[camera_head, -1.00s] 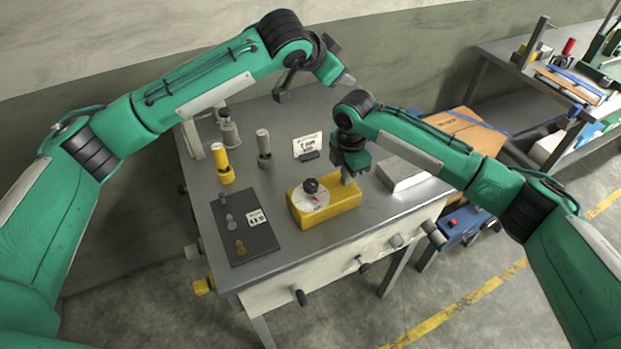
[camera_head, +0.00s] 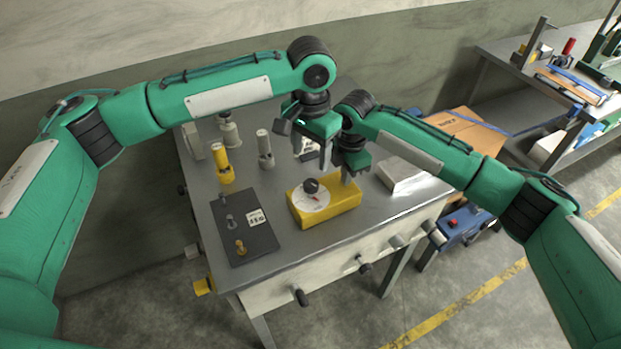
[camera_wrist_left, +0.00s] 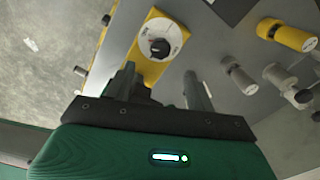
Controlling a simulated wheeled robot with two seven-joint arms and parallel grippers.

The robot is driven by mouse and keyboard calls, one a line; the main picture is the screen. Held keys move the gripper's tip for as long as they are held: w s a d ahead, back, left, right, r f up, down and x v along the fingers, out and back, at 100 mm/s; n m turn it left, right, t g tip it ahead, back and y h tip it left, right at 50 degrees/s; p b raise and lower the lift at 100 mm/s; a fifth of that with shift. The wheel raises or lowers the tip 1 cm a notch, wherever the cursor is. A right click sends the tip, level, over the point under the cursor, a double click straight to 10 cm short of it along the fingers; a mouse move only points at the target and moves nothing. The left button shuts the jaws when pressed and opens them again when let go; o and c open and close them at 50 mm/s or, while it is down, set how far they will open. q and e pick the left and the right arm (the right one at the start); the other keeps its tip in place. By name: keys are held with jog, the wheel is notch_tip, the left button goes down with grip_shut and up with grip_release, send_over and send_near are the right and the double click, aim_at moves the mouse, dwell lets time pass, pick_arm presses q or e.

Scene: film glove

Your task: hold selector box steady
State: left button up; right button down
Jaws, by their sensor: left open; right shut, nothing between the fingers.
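The yellow selector box (camera_head: 343,204), with a white dial and black knob (camera_head: 311,186), sits upright on the grey table. It also shows in the left wrist view (camera_wrist_left: 147,70). My right gripper (camera_head: 347,181) is shut and empty, pointing down at the right end of the box top; I cannot tell whether it touches. My left gripper (camera_head: 312,160) is open and empty, above and behind the box. In the left wrist view its two fingers (camera_wrist_left: 160,85) are apart, with the box beyond them. The left gripper partly hides a white card behind the box.
A dark mat (camera_head: 240,233) with small pegs lies left of the box. A yellow cylinder (camera_head: 221,163) and grey cylinders (camera_head: 265,150) stand behind it. A pale block (camera_head: 400,178) lies to the right. Knobs line the table's front edge.

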aim_at(311, 184)
pick_arm(q)
notch_tip(311, 184, down, 9)
jog(key=shift+f, duration=0.15)
pick_arm(e)
jog(key=shift+s+d+f, duration=0.1)
jog(key=shift+d+f, duration=0.05)
jog(key=shift+f, duration=0.25)
pick_arm(q)
jog(key=c, duration=1)
jog(key=shift+o, duration=0.2)
jog(key=shift+m, duration=2.2)
jog(key=shift+d, duration=0.1)
jog(key=o, duration=1)
jog(key=shift+c, duration=0.2)
